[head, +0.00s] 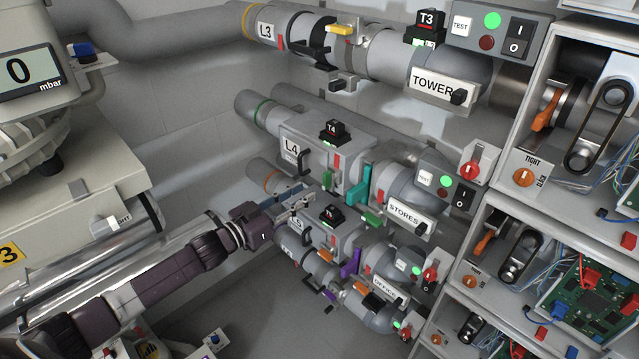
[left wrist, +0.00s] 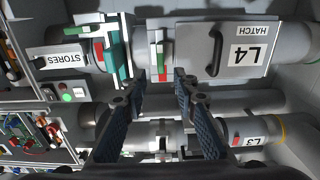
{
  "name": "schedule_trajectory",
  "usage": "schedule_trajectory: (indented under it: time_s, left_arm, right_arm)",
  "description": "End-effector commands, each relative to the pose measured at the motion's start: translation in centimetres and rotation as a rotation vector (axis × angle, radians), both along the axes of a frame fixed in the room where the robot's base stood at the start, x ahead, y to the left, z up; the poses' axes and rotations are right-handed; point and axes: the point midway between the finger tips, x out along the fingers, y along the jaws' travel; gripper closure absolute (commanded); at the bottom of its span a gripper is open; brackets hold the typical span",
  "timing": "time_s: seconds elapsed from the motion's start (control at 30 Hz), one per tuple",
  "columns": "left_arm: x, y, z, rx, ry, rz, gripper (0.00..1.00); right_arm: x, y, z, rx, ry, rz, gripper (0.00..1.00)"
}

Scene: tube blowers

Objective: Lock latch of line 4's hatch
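The line 4 hatch is a grey box on a pipe, labelled L4 (head: 292,147), with a dark handle (head: 304,163). In the left wrist view the label (left wrist: 258,54) appears upside down beside the handle (left wrist: 217,52). A red-and-white strip (head: 337,164) with a green latch (left wrist: 160,69) is at the hatch's edge, near a teal clamp (head: 360,183). My left gripper (head: 303,199) is just below the hatch in the head view. Its fingers (left wrist: 160,80) are apart and empty, with their tips on either side of the green latch; contact cannot be told. My right gripper is not in view.
The L3 pipe (head: 380,50) runs above, and another hatch line with a black box (head: 331,215) lies close below my gripper. A STORES control box (head: 446,185) and shelves of electronics (head: 560,190) stand to the right.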

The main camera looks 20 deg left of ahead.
Motion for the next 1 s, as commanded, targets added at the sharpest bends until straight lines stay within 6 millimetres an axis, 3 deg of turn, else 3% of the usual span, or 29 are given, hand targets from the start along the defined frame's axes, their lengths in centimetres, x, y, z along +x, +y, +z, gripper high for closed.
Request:
schedule_trajectory:
  time_s: [0.5, 0.87, 1.0]
  left_arm:
    - [6.1, -2.5, 0.0, 0.0, 0.001, 0.004, 0.73]
    - [6.6, -2.7, -0.2, 0.002, 0.002, 0.003, 0.73]
    - [6.6, -2.7, -0.1, 0.002, 0.002, 0.003, 0.85]
  right_arm:
    - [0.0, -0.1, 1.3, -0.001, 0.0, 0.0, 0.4]
    - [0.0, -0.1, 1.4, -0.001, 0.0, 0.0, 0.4]
    - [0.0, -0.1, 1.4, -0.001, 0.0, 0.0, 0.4]
